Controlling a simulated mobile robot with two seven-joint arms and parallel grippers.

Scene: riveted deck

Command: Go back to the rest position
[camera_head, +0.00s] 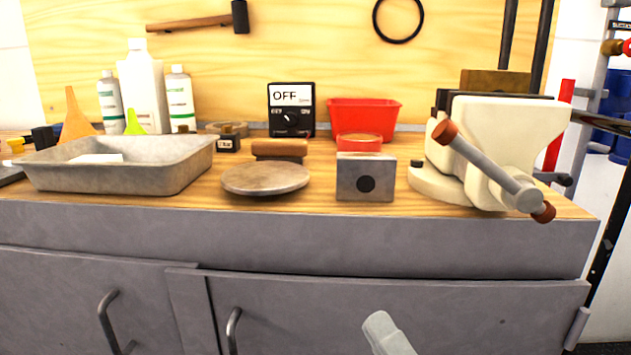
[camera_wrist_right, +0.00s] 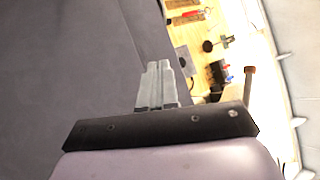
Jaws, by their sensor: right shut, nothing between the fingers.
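My right gripper (camera_head: 381,325) shows at the bottom of the head view, in front of the grey cabinet doors and below the bench top. In the right wrist view my right gripper (camera_wrist_right: 158,66) has its two pale fingers together with nothing between them. It is apart from everything on the bench. My left gripper is in neither view.
The wooden bench top (camera_head: 215,205) carries a metal tray (camera_head: 185,178), a round plate (camera_head: 265,178), a metal block with a dark hole (camera_head: 365,190), a red bin (camera_head: 365,115) and a cream vise (camera_head: 500,140) with a protruding handle. The cabinet front (camera_head: 400,245) is below.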

